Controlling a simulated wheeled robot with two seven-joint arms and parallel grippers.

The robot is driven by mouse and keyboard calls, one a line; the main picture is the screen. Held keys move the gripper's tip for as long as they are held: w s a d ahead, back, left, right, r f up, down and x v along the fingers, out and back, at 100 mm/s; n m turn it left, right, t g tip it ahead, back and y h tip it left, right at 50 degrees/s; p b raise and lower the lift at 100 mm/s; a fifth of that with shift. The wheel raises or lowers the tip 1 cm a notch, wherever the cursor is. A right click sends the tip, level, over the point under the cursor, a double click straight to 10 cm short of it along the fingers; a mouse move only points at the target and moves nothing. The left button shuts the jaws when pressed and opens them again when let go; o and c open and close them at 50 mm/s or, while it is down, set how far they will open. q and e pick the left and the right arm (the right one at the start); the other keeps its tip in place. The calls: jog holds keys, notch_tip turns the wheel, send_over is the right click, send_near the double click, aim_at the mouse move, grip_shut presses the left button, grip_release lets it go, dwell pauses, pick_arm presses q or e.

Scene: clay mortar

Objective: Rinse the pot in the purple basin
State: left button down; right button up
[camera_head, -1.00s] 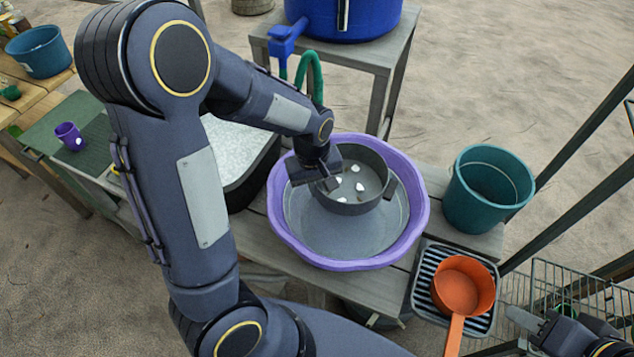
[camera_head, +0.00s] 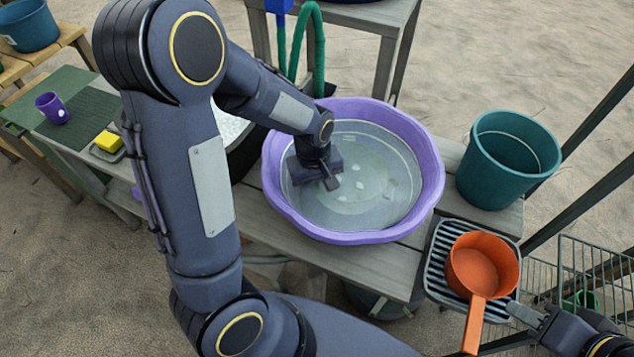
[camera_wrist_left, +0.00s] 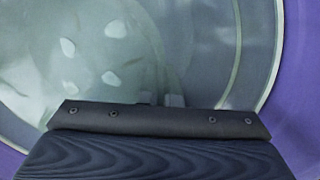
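The purple basin (camera_head: 432,160) stands on the wooden bench, filled with cloudy water. The grey pot (camera_head: 372,200) is under the water in it and shows only faintly. Several white bits (camera_wrist_left: 115,29) show through the water in the left wrist view. My left gripper (camera_head: 318,178) is low inside the basin on its left side. Its fingertips are hidden at the water, but the pot has gone down with it, so it appears shut on the pot's left edge. My right gripper (camera_head: 518,312) is beside the orange saucepan's handle; its finger gap does not show.
The orange saucepan (camera_head: 478,265) sits on a ribbed grey tray (camera_head: 437,262) right of the basin. A teal bucket (camera_head: 508,160) stands behind it. A wire rack (camera_head: 590,275) is at the right. A purple cup (camera_head: 52,107) and yellow sponge (camera_head: 109,141) are at the left.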

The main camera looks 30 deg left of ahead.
pick_arm(q)
jog(key=shift+f, duration=0.35)
jog(key=shift+f, duration=0.2)
jog(key=shift+f+b, duration=0.35)
jog(key=shift+b, duration=0.2)
jog(key=shift+r, duration=0.15)
dwell(0.3)
